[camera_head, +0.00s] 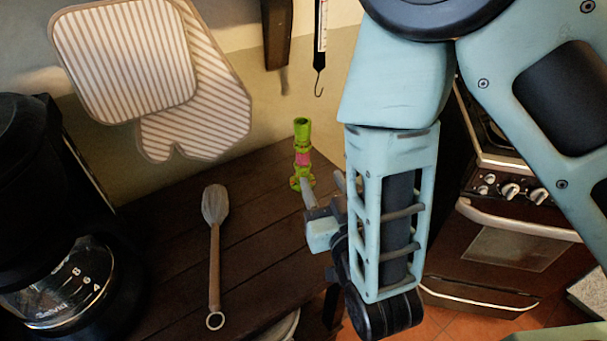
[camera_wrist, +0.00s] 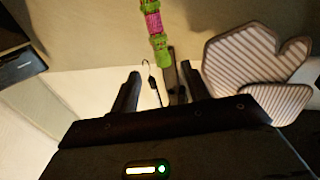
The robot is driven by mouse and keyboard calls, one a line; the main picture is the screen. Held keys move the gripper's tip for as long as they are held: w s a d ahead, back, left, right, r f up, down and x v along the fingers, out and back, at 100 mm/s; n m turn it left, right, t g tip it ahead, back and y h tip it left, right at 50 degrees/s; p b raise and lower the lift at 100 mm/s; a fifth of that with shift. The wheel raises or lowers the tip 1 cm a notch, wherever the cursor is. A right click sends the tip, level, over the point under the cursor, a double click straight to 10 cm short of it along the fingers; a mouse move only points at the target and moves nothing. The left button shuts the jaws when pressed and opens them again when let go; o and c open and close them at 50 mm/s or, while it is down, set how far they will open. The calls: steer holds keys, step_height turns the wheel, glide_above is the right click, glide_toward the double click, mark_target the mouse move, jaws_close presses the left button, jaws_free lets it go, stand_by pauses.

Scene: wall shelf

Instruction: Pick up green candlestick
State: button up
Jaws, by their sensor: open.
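The green candlestick (camera_head: 302,155) has a pink middle band and stands upright on the dark wooden shelf (camera_head: 265,215), near its back edge by the wall. In the wrist view the candlestick (camera_wrist: 154,32) is at the top, partly cut off by the frame edge. My gripper (camera_head: 312,192) is close to the candlestick's lower part in the head view, on its front right side. In the wrist view my gripper (camera_wrist: 161,72) has its two fingers apart, with the candlestick past the fingertips, not clasped. Whether a finger touches it cannot be told.
A whisk-like utensil (camera_head: 215,250) lies on the shelf to the left. A black coffee maker (camera_head: 60,240) stands at far left. Striped oven mitts (camera_head: 125,65) and a hooked scale (camera_head: 320,45) hang on the wall. A stove (camera_head: 510,230) is at right.

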mark_target(304, 142)
steer(key=b+x, duration=0.4)
steer(key=x, duration=0.3)
steer(key=shift+w+r, duration=0.1)
steer(key=shift+w, duration=0.2)
steer(key=p+x, duration=0.1)
steer(key=x, duration=0.4)
steer(key=shift+w+r+p, duration=0.15)
steer(key=shift+w+p, duration=0.05)
steer(key=shift+p, duration=0.15)
steer(key=shift+w+a, duration=0.15)
steer(key=shift+w, duration=0.35)
jaws_close()
